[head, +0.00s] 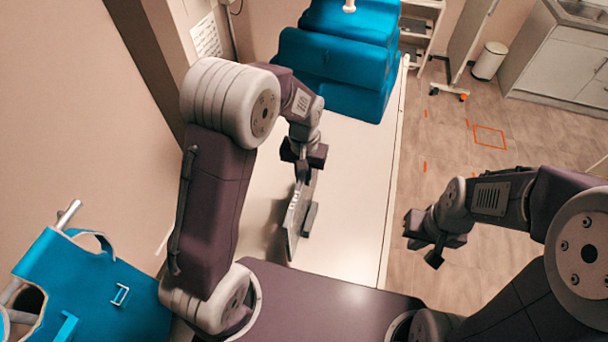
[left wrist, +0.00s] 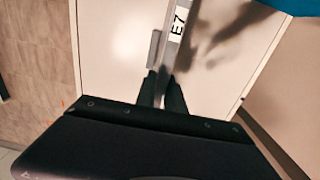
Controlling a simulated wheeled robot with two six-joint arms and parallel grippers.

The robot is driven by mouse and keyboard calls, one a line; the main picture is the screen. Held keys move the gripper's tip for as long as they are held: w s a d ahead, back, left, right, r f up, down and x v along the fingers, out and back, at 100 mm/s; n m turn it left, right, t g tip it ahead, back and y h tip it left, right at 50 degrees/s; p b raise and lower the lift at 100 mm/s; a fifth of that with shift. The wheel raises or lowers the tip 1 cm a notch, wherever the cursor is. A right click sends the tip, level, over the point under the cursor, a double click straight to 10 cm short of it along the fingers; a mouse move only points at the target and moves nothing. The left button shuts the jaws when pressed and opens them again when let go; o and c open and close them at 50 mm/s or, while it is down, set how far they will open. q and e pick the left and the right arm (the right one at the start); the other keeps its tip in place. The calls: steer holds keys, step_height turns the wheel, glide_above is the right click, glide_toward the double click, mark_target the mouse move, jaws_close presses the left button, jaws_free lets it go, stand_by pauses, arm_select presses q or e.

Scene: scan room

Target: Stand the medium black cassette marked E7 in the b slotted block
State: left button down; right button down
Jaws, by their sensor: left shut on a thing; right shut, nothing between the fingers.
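My left gripper (head: 303,178) is shut on the cassette (head: 293,222), a thin dark grey plate on edge over the white table. In the left wrist view the cassette (left wrist: 182,42) bears a white label reading E7, ahead of my left fingertips (left wrist: 165,88). A small grey piece (head: 310,219) sits close against the cassette's right side in the head view; it also shows in the left wrist view (left wrist: 154,48). I cannot tell whether it is a slotted block or part of the cassette. No b marking is readable. My right gripper (head: 434,250) is shut and empty, right of the table.
The white table (head: 352,190) is bare to the right of the cassette. Blue cushions (head: 335,70) stand at its far end. A blue item (head: 90,285) lies at the lower left. The floor (head: 470,110) to the right is mostly open, with a white bin (head: 489,62) far off.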

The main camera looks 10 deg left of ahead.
arm_select(q)
steer(key=shift+f+b, duration=0.4)
steer(key=shift+f, duration=0.25)
steer(key=c, duration=1.3)
jaws_free()
steer(key=shift+c, duration=0.2)
steer(key=shift+f, duration=0.1)
steer(key=shift+r, duration=0.2)
step_height(320, 180, up, 9)
steer(key=shift+s+f+b, duration=0.1)
steer(key=shift+b, duration=0.85)
